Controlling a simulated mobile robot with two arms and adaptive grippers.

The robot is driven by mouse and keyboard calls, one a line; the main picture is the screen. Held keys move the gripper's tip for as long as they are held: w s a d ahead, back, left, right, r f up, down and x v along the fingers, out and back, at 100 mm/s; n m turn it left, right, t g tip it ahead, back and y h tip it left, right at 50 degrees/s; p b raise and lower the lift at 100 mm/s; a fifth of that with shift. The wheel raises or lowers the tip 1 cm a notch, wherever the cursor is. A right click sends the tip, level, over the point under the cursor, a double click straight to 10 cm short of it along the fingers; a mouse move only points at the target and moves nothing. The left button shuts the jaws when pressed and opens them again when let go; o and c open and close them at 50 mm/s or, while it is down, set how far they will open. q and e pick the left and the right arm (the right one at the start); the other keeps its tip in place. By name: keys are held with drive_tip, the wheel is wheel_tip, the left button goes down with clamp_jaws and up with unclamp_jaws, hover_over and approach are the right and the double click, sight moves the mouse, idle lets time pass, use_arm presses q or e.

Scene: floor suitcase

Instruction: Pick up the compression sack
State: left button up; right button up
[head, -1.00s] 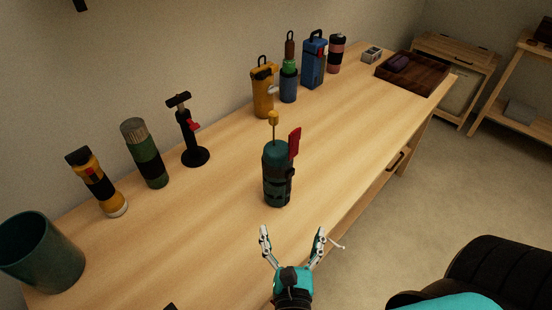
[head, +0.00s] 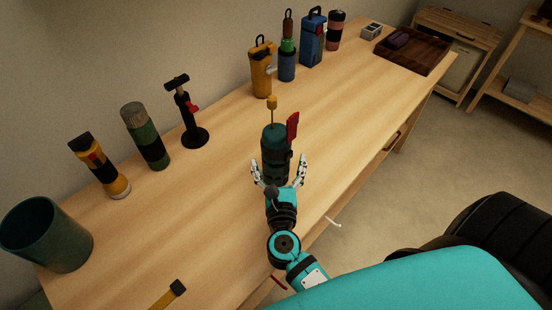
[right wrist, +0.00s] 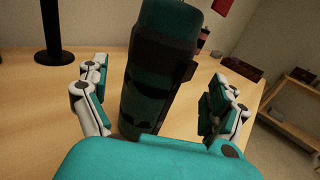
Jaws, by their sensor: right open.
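A dark teal cylinder with black straps, which looks like the compression sack (head: 275,145), stands upright near the middle of the wooden table. A thin rod with a yellow knob rises above it and a red piece shows at its right side. In the wrist view gaps show between both fingers and the sack. My left gripper is not in view.
A black pump-like stand (head: 192,125), a green cylinder (head: 147,140), a flashlight (head: 100,168) and a teal cup (head: 50,235) line the table's left. Several bottles, including a yellow one (head: 262,72), and a wooden tray (head: 432,58) stand farther back. The table right of the sack is clear.

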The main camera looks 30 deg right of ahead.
drive_tip(key=p+x, duration=0.1)
drive_tip(key=x, duration=0.3)
drive_tip(key=shift+w+a+r, duration=0.1)
drive_tip(key=shift+w+a, duration=0.05)
drive_tip(key=shift+w, duration=0.3)
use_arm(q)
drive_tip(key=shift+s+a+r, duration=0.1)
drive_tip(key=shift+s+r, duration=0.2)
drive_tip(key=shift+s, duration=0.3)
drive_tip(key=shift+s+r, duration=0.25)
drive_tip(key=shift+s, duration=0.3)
use_arm(e)
drive_tip(key=shift+c, duration=1.1)
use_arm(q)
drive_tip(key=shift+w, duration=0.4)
use_arm(e)
drive_tip(key=c, duration=1.2)
